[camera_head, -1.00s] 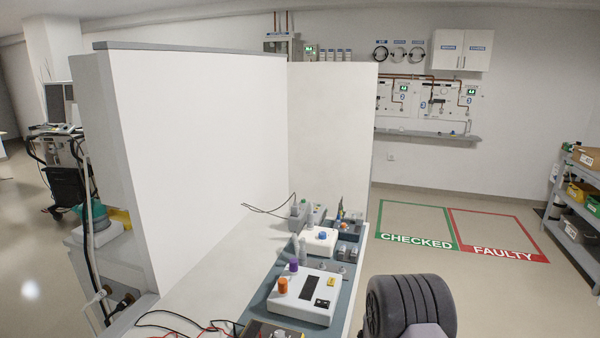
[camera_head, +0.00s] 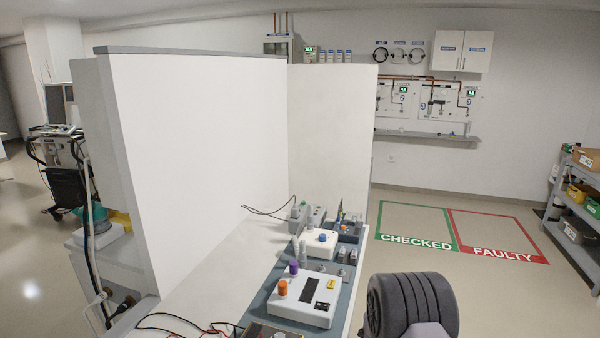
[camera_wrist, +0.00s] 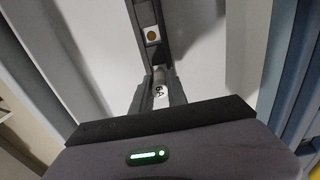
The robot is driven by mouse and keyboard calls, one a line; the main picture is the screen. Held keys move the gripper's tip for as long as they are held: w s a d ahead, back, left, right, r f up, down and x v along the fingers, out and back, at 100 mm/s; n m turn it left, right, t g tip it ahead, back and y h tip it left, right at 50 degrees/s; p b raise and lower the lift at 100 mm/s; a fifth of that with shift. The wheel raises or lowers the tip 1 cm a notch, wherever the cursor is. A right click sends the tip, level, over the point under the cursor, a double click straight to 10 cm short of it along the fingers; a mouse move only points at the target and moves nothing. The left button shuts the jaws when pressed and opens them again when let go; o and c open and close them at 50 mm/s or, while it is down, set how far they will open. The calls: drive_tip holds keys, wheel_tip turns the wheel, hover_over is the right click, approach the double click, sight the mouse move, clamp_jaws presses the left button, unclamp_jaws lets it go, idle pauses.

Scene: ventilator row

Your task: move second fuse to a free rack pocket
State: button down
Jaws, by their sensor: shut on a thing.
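A small fuse (camera_wrist: 160,90) with a grey end and a white band with dark print that seems to read "6A" shows in the wrist view. My gripper (camera_wrist: 161,86) is shut on it, one dark finger on each side. Just beyond the fuse is a dark narrow strip (camera_wrist: 147,14) with a white square bearing a brown dot; I cannot tell whether it is the rack. Whether the fuse touches this strip is unclear. In the head view I cannot make out the fuse, the rack pockets or my gripper.
In the head view a narrow bench carries a white box (camera_head: 304,298) with orange and purple knobs and another white box (camera_head: 320,242) with a blue knob. Loose red and black leads (camera_head: 165,318) lie at the near end. A tall white partition (camera_head: 200,150) stands along the left side.

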drive_tip(key=shift+r+p, duration=0.9)
drive_tip(key=shift+r, duration=0.75)
drive_tip(key=shift+r, duration=0.1)
